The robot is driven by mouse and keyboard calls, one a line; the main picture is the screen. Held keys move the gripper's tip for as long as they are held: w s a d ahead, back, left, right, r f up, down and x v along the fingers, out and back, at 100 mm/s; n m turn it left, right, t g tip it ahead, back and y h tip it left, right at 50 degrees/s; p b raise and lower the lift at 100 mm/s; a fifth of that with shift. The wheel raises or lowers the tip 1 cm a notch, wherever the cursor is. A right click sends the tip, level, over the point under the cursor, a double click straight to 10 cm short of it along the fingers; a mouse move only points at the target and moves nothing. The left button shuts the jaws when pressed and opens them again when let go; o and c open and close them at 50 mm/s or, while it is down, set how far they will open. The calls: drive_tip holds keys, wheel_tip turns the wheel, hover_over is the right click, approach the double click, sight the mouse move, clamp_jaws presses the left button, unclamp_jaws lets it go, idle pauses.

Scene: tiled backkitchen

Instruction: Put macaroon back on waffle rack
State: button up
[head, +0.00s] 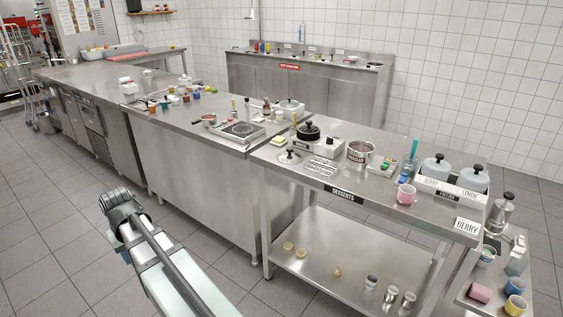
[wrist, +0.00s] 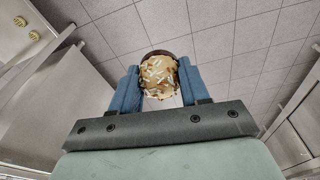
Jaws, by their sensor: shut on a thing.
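My gripper (wrist: 160,73) is shut on a round tan macaroon (wrist: 158,82) in the wrist view. The macaroon is topped with pale sprinkles and has a dark brown edge at its far side. The blue fingers press on it from left and right, and grey floor tiles show beyond it. In the head view my arm reaches in at the lower left, over the floor in front of the counters; the fingers and macaroon cannot be made out there. A slatted metal rack (head: 320,168), possibly the waffle rack, lies on the desserts table.
The desserts table (head: 400,215) also bears a black-lidded pot (head: 308,133), a round steel pan (head: 360,151), a pink cup (head: 406,194) and two lidded canisters. Its lower shelf (head: 330,240) holds small pale rounds and metal cups. Floor is open before the counters.

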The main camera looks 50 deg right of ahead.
drive_tip(key=s+d+r+m, duration=0.2)
drive_tip(key=s+d, duration=0.1)
drive_tip(key=d, duration=0.8)
drive_tip(key=s+d+r+m, duration=0.1)
drive_tip(key=s+d+m, duration=0.1)
drive_tip(key=d, duration=0.9)
drive_tip(key=s+d+r+m, duration=0.2)
drive_tip(key=s+d, duration=0.1)
drive_tip(key=d, duration=0.8)
wheel_tip(320, 180, up, 12)
drive_tip(key=f+m+g+h, duration=0.1)
drive_tip(key=m+h, duration=0.1)
drive_tip(key=m, duration=0.6)
hover_over(322, 165)
drive_tip(key=shift+a+f+m+g, duration=0.15)
drive_tip(key=shift+f+m, duration=0.25)
drive_tip(key=shift+f, duration=1.2)
drive_tip(key=shift+d+f+m+g, duration=0.1)
drive_tip(key=shift+f+m, duration=0.3)
drive_tip(key=shift+f, duration=1.15)
drive_tip(key=shift+a+f+m+g, duration=0.15)
drive_tip(key=shift+f+m, duration=0.25)
drive_tip(key=shift+f, duration=1.2)
drive_tip(key=shift+f, duration=0.15)
drive_tip(key=o, duration=1)
